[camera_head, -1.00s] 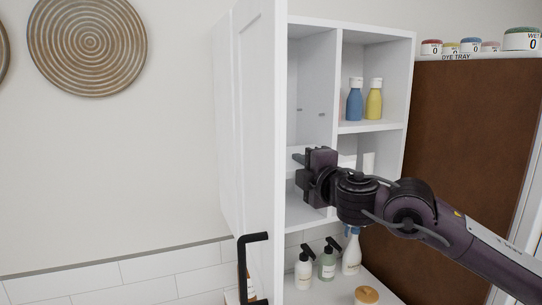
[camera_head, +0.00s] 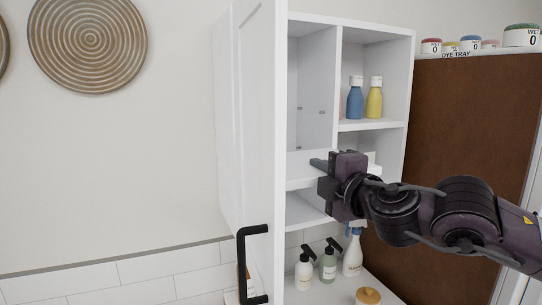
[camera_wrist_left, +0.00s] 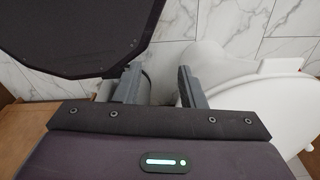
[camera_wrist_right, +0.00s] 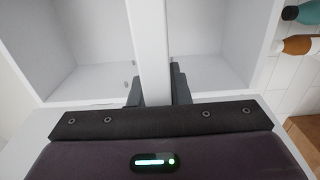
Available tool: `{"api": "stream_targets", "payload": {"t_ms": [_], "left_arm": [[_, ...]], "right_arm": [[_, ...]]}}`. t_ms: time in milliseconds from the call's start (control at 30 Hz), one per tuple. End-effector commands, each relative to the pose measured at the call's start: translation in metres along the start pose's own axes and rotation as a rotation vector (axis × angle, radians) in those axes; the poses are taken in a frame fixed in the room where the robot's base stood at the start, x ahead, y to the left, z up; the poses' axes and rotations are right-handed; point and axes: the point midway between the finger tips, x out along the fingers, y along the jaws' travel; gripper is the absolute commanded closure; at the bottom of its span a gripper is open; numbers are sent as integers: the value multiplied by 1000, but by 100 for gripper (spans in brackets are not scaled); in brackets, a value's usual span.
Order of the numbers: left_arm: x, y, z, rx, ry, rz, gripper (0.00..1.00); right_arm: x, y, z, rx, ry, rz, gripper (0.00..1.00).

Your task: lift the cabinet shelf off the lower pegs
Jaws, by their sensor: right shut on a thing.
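The cabinet shelf (camera_head: 305,166) is a white board at the left compartment of the open white wall cabinet (camera_head: 378,23). In the right wrist view the shelf (camera_wrist_right: 150,40) is a pale strip between the fingers. My right gripper (camera_head: 318,164) is shut on its front edge; it also shows in the right wrist view (camera_wrist_right: 155,88). The board's front reaches across the divider line. Small pegs (camera_head: 321,111) show on the divider above it; contact with the lower pegs is hidden. My left gripper (camera_wrist_left: 160,88) is open and empty, seen only in its wrist view.
The open door (camera_head: 262,130) with a black handle (camera_head: 252,265) stands left of the shelf. Blue (camera_head: 355,100) and yellow (camera_head: 375,100) bottles stand in the right compartment. Pump bottles (camera_head: 328,265) stand below. A brown board (camera_head: 460,140) is at right.

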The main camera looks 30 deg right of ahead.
Motion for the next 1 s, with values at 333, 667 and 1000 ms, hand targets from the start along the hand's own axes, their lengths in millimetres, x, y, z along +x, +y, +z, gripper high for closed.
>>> {"api": "stream_targets", "payload": {"t_ms": [333,667,1000], "left_arm": [[14,0,1,0,0,0,64],[20,0,2,0,0,0,64],[20,0,2,0,0,-1,64]], "right_arm": [[-28,1,0,-3,-1,6,100],[-44,1,0,-1,-2,4,100],[-43,1,0,0,-2,3,100]]}}
